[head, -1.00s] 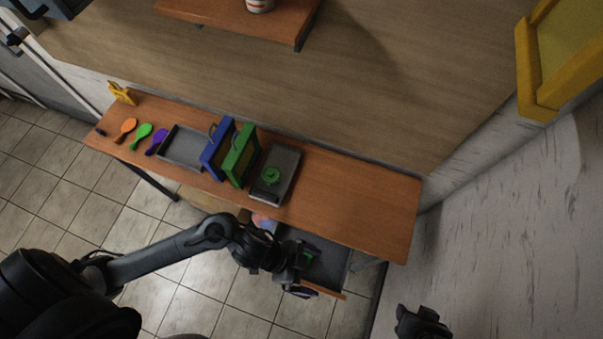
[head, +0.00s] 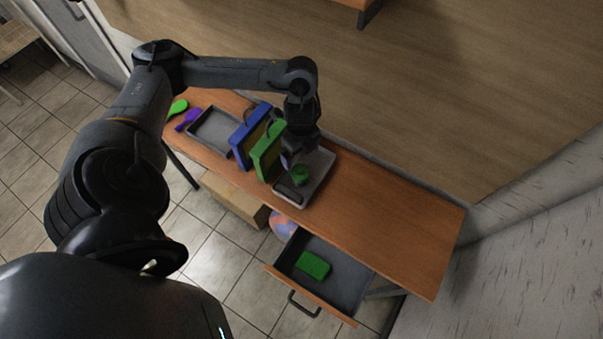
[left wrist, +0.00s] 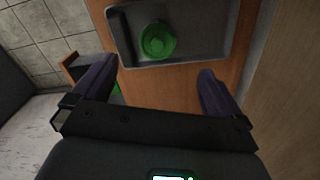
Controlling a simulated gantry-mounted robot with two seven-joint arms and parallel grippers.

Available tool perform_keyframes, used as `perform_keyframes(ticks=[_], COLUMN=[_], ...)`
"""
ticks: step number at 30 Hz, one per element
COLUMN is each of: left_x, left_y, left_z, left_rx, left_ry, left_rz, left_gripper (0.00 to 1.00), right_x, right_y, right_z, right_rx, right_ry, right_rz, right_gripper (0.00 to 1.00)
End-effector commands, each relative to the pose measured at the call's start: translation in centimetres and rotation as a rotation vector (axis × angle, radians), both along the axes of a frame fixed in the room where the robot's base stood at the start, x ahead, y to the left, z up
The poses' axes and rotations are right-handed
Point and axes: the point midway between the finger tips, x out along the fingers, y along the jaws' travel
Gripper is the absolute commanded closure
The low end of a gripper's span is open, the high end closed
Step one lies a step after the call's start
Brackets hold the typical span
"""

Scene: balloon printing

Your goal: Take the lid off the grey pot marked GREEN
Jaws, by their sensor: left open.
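A round green piece (head: 301,176) sits in a grey tray (head: 321,181) on the wooden table. In the left wrist view the green piece (left wrist: 158,41) shows a raised ring at its middle and the tray's rim (left wrist: 124,50) surrounds it. I cannot tell whether it is the lid, and I see no GREEN marking or clear pot body. My left gripper (head: 292,160) is above the tray, close to the green piece. Its two purple-grey fingers (left wrist: 157,82) are apart and nothing is between them. My right gripper is out of view.
Green (head: 267,152) and blue (head: 247,136) upright frames stand just left of the tray. An empty grey tray (head: 213,131) lies farther left. An open drawer (head: 338,271) holds a green block (head: 313,265). The tabletop right of the tray (head: 395,207) is clear.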

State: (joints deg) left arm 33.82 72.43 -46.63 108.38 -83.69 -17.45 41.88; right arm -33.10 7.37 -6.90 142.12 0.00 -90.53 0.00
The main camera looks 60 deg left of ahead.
Motion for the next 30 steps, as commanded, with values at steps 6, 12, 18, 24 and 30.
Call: perform_keyframes(ticks=[6, 12, 18, 24, 30], left_x=[-0.1, -0.1, -0.2, -0.4, -0.3], left_y=[-0.1, -0.1, -0.1, -0.1, -0.1], left_z=[-3.2, -3.8, -5.2, -7.6, -8.9], left_rx=[0.0, -0.001, -0.002, -0.001, 0.0], left_ry=[0.002, 0.001, 0.003, 0.004, 0.002], left_rz=[0.0, -0.002, -0.001, 0.0, -0.001], left_gripper=[0.0, 0.0, 0.0, 0.0, 0.0], right_x=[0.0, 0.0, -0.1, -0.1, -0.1], right_y=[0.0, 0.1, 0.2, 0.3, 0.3], right_z=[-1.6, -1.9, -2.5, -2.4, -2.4], right_rx=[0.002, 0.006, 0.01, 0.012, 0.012], right_ry=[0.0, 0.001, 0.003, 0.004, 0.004], right_rz=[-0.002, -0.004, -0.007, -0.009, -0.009], right_gripper=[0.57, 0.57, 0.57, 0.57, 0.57])
